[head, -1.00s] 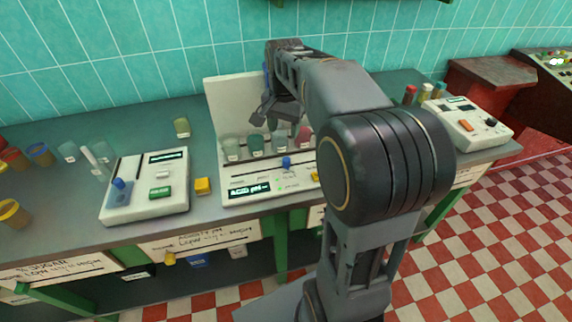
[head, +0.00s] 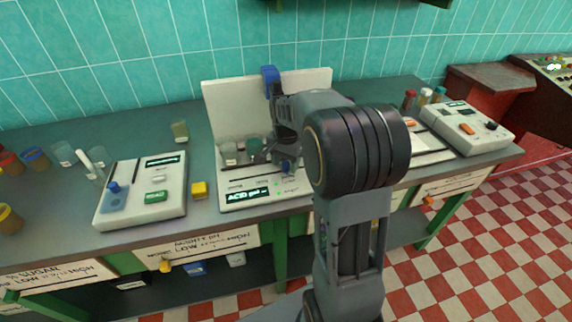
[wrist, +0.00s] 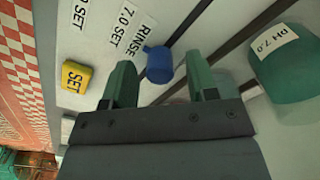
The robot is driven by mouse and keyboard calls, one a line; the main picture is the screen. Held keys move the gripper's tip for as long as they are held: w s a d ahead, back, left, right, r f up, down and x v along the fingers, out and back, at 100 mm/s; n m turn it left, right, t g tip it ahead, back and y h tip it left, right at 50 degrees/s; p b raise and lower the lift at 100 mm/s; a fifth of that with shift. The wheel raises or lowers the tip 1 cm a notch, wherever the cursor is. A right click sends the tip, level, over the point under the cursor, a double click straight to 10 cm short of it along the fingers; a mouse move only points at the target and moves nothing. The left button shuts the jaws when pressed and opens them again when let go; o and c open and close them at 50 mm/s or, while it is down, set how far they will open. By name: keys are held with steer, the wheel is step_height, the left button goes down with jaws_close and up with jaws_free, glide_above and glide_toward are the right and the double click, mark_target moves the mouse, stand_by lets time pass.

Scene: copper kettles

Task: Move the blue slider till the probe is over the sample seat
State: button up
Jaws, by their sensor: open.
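The blue slider knob (wrist: 158,63) sits at a dark slot in the white panel, near the printed word RINSE. It also shows in the head view (head: 288,166) at the front of the acidity meter (head: 262,198). My gripper (wrist: 164,72) is open, with one green finger on each side of the knob; I cannot tell whether either touches it. A blue part (head: 270,76), perhaps the probe's holder, shows at the top of the white backboard (head: 225,100). The probe tip and the sample seat cannot be made out behind my arm.
A cup labelled pH 7.0 (wrist: 290,68) stands close beside my gripper. A yellow SET button (wrist: 76,77) is on the panel's other side. Another meter with a blue knob (head: 140,203) stands left, and a third (head: 466,127) stands right.

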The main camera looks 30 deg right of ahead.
steer(key=shift+f, duration=0.4)
jaws_close()
stand_by(0.4)
